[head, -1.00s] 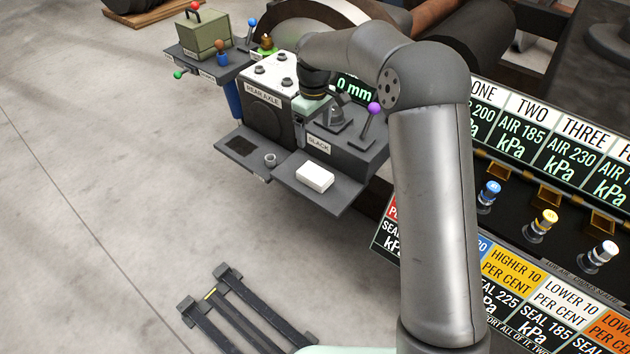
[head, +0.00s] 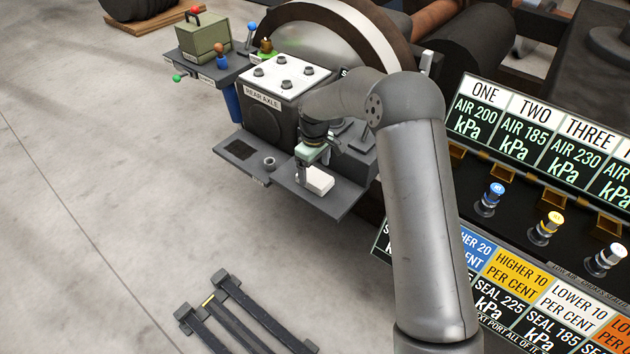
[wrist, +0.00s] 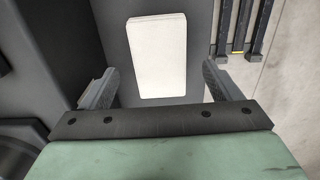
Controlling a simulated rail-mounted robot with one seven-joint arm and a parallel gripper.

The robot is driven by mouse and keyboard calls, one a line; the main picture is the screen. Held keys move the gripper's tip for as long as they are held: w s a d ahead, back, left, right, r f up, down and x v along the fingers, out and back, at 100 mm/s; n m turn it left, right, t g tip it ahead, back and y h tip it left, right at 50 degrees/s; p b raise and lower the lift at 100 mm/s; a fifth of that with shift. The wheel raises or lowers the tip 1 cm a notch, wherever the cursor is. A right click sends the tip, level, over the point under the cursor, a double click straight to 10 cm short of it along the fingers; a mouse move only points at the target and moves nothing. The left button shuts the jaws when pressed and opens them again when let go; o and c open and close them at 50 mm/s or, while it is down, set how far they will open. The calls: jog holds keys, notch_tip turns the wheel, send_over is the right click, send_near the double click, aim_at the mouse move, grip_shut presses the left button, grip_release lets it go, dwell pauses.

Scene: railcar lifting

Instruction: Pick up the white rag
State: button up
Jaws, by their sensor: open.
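The white rag (head: 319,180) is a folded, flat white block lying on the grey shelf (head: 335,207) at the front of the rear axle unit. It also shows in the wrist view (wrist: 157,56), upright in the picture and a little beyond the fingers. My gripper (head: 302,178) is just behind and left of the rag in the head view, pointing down. In the wrist view my gripper (wrist: 160,88) is open, one finger to each side of the rag's near end. Nothing is between the fingers that I can see them touching.
A shelf (head: 245,165) with a small ring (head: 269,162) and a dark pad stands left of the rag. The rear axle box (head: 275,118) rises behind. Dark rails (head: 240,315) lie on the floor. Signs and knobs (head: 545,229) fill the right. The floor at left is clear.

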aim_at(315, 177)
notch_tip(315, 177, down, 3)
jog(key=shift+f, duration=0.2)
jog(key=c, duration=1.1)
jog(key=shift+r, duration=0.1)
jog(key=shift+r, duration=0.5)
notch_tip(315, 177, up, 3)
jog(key=shift+d+f, duration=0.1)
jog(key=shift+f, duration=0.1)
jog(key=s+d+r, duration=0.1)
jog(key=r, duration=0.1)
jog(key=s+d+r+p, duration=0.1)
jog(key=s+d+r, duration=0.1)
jog(key=r, duration=0.1)
jog(key=shift+s+d+r, duration=0.1)
jog(key=shift+s+r, duration=0.2)
jog(key=shift+s, duration=0.05)
jog(key=s+d+r, duration=0.1)
jog(key=s+d, duration=0.1)
jog(key=s+d+r, duration=0.1)
jog(key=s+d, duration=0.1)
jog(key=s+d+r+p, duration=0.1)
jog(key=s+d, duration=0.1)
jog(key=s, duration=0.1)
jog(key=shift+r, duration=0.35)
